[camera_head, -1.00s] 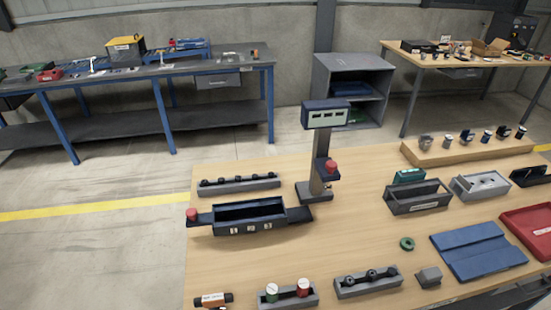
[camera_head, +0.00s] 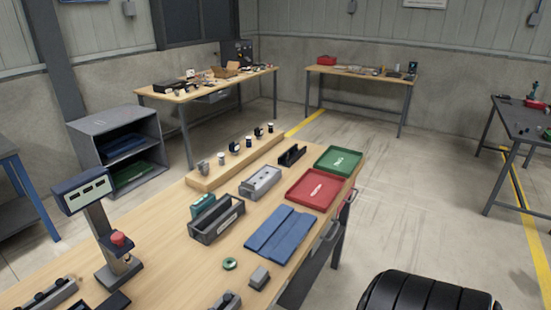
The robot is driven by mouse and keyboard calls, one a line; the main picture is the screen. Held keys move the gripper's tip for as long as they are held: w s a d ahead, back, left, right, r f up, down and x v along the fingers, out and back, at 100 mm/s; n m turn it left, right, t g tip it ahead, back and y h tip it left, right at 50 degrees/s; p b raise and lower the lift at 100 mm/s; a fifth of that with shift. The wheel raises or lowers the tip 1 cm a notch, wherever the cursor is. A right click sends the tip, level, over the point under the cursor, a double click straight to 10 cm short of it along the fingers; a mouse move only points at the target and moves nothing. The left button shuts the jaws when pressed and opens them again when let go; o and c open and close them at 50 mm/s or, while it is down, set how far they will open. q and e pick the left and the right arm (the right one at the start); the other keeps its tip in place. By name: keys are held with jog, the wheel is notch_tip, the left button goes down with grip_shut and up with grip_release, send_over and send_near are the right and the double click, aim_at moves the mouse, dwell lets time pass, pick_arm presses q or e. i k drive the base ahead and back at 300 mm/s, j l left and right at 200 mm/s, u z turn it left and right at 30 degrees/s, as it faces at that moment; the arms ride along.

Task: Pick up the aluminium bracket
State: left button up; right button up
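I cannot pick out the aluminium bracket with certainty at this size. A small grey block (camera_head: 259,278) lies near the front edge of the wooden workbench (camera_head: 178,262), beside a green ring (camera_head: 230,264). A light grey tray or fixture (camera_head: 260,182) with small round features stands farther back on the bench. Neither of my grippers is in view.
A blue mat (camera_head: 282,235), a red tray (camera_head: 312,189) and a green tray (camera_head: 338,161) line the bench's right side. A dark grey bin (camera_head: 216,221) is left of the mat. A display post (camera_head: 99,225) stands at left.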

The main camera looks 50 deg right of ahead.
aim_at(249, 185)
jog(key=z, duration=1.45)
